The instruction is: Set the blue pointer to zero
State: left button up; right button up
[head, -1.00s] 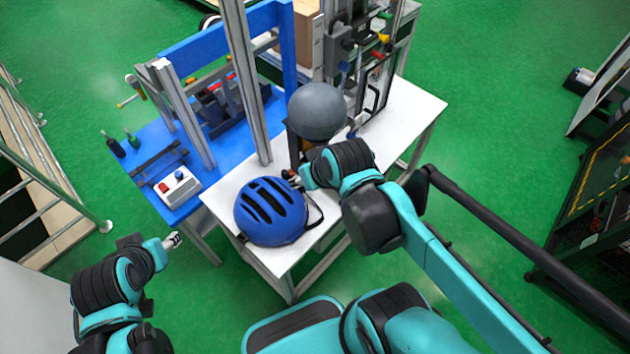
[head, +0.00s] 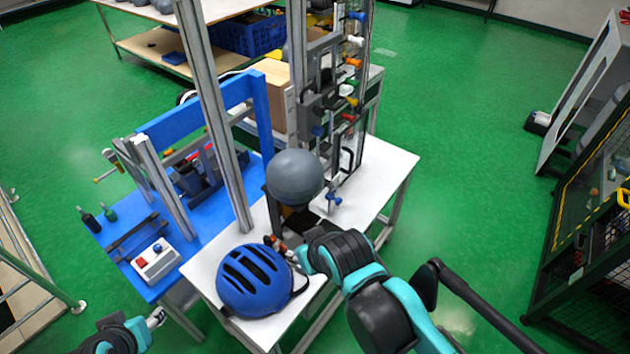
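The drop tower's upright column carries several coloured knobs. One blue knob (head: 357,15) sits near the top, and a blue-handled part (head: 334,198) sits low beside the grey ball-shaped headform (head: 295,177). I cannot tell which one is the blue pointer, and no scale marks or zero are readable. My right gripper (head: 278,246) is low over the white table, between the headform and the blue helmet (head: 254,281), apart from both blue knobs. Its fingers are too small and partly hidden to judge. My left gripper (head: 157,317) hangs at the lower left, away from the tower; its fingers are unclear.
The white table (head: 390,170) bears the tower and helmet. A blue bench (head: 185,235) on the left holds a press frame and a button box (head: 157,260). A cardboard box (head: 270,95) stands behind. Green floor right of the table is open, up to a dark cage (head: 590,240).

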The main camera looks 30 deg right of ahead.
aim_at(337, 201)
jog(key=k+j+z, duration=0.2)
jog(key=z, duration=1)
